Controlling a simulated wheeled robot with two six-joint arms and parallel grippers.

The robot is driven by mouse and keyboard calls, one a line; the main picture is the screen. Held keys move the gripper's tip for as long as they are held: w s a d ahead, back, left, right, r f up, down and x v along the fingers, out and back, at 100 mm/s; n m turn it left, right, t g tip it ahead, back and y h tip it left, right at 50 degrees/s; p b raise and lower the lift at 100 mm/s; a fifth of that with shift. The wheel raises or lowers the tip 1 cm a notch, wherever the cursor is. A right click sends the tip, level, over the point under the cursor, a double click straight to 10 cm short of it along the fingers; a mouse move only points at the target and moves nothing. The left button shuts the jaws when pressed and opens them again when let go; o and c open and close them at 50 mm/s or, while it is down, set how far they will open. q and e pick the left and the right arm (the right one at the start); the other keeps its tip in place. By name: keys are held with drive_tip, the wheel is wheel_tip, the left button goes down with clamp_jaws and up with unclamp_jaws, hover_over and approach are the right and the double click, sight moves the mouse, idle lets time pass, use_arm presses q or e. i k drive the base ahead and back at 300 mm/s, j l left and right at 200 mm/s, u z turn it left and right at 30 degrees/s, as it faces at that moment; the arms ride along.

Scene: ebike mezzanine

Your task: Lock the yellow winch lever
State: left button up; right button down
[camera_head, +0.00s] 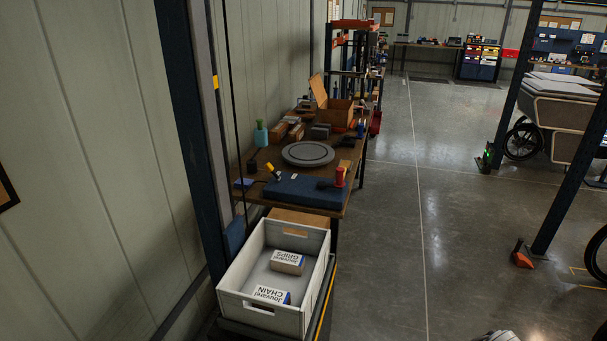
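I cannot make out a winch lever for certain. A small yellow piece (215,82) sits on the dark blue post (187,110) at the left, too small to identify. A dark cable (232,95) hangs beside this post. A white crate (233,303) stands below on a low platform with a yellow edge (326,297). The crate holds a box marked GRIPS (287,263) and a box marked CHAIN (271,296).
Another blue post (567,175) stands further right.

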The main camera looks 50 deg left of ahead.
sight(268, 166)
drive_tip(key=i+l, duration=0.3)
drive_tip(key=i, duration=0.15)
drive_tip(key=i+l+z, duration=0.1)
drive_tip(key=i+l, duration=0.2)
drive_tip(key=i+u, duration=0.35)
drive_tip(key=i+l+u, duration=0.2)
drive_tip(key=i+u, duration=0.4)
drive_tip(key=u, duration=0.25)
drive_tip(key=i+l+u, duration=0.1)
drive_tip(key=u, duration=0.35)
drive_tip(key=i+l+u, duration=0.2)
drive_tip(key=u, duration=0.25)
drive_tip(key=i+l+u, duration=0.15)
drive_tip(key=u, duration=0.3)
drive_tip(key=i+l+u, duration=0.15)
drive_tip(key=u, duration=0.25)
drive_tip(key=l+u, duration=0.45)
drive_tip(key=i+l+u, duration=0.1)
drive_tip(key=l+u, duration=0.15)
drive_tip(key=u, duration=0.15)
drive_tip(key=l+u, duration=0.9)
drive_tip(key=l, duration=0.2)
drive_tip(key=k, duration=0.05)
